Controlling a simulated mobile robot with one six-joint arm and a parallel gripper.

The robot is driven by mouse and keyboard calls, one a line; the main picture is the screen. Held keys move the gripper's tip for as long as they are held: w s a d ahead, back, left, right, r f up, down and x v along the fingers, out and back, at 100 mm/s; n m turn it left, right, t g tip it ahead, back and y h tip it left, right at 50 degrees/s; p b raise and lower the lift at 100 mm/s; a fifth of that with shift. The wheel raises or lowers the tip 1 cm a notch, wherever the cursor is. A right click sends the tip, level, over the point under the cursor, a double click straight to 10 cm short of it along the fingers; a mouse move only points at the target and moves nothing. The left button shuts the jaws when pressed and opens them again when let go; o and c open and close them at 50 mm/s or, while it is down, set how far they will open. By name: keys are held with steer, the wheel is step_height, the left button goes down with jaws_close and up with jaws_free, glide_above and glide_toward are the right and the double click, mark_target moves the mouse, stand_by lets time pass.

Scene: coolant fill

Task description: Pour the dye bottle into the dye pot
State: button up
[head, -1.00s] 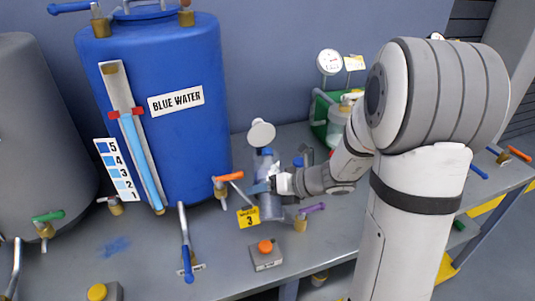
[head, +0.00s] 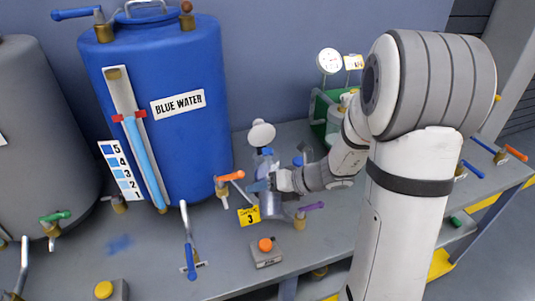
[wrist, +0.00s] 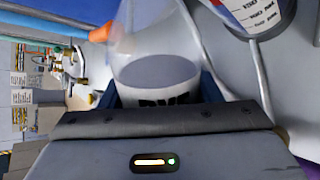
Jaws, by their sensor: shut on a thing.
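My gripper (head: 262,186) is at the counter's middle, in front of the blue tank's right side. In the wrist view its blue fingers are shut on the dye bottle (wrist: 160,75), a clear bottle with a white label and partly hidden black letters. The wrist view is rolled sideways, so the bottle looks tilted. A grey cylinder (head: 272,207), possibly the dye pot, stands right by my gripper and partly behind it. A pale round disc (head: 261,134) stands above it. I cannot tell whether anything flows from the bottle.
The blue water tank (head: 160,170) stands left. An orange-handled valve (head: 229,177), a yellow tag 3 (head: 249,216), a purple-handled valve (head: 311,206) and an orange button box (head: 266,252) crowd the gripper.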

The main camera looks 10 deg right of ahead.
steer(key=shift+r+p, duration=0.3)
steer(key=shift+p, duration=0.25)
steer(key=shift+s+m+g+p, duration=0.25)
steer(key=shift+m+g+p, duration=0.25)
steer(key=shift+p, duration=0.55)
stand_by(1.5)
